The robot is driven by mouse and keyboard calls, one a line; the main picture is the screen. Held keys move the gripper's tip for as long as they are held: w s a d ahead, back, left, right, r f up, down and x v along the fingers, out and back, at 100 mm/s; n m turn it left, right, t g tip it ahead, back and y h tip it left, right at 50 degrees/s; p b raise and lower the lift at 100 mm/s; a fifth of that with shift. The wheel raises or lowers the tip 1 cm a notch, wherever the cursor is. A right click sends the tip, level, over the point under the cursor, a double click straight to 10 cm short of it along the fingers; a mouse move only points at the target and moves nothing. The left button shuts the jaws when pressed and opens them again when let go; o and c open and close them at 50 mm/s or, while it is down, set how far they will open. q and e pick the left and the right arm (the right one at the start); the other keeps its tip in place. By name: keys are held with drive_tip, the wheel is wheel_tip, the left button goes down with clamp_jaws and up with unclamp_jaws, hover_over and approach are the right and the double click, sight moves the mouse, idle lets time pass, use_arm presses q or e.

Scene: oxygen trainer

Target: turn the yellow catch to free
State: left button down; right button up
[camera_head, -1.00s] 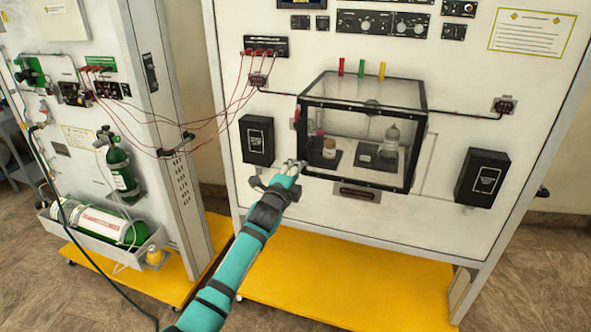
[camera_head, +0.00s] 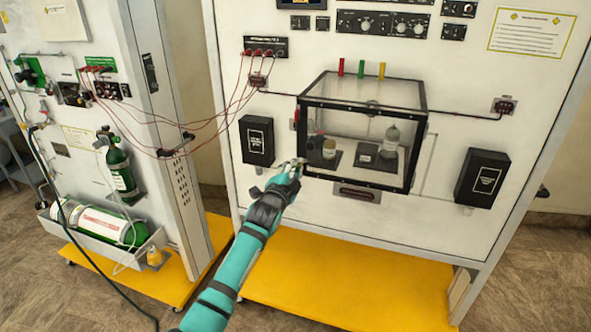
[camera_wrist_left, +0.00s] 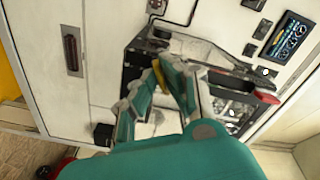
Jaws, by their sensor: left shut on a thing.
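The clear box with a black frame (camera_head: 362,103) is fixed to the white panel. My left gripper (camera_head: 294,165) is at the box's lower left corner and hides the yellow catch in the head view. In the left wrist view, a small yellow piece, which looks like the catch (camera_wrist_left: 158,74), shows between the teal fingers of my left gripper (camera_wrist_left: 157,80). The fingers are closed on it. How far the catch is turned cannot be made out. My right gripper is in neither view.
Dark boxes flank the clear box, one at left (camera_head: 257,140) and one at right (camera_head: 482,178). Red cables (camera_head: 215,118) hang across to the left panel. A handle (camera_head: 357,192) sits below the box. Bottles stand inside the box.

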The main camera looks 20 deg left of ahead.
use_arm(q)
drive_tip(key=shift+a+n, duration=0.15)
drive_tip(key=shift+n, duration=5.65)
drive_tip(key=c, duration=1.5)
unclamp_jaws()
drive_tip(key=shift+o, duration=0.2)
drive_tip(key=s, duration=1.2)
drive_tip(key=shift+a, duration=0.25)
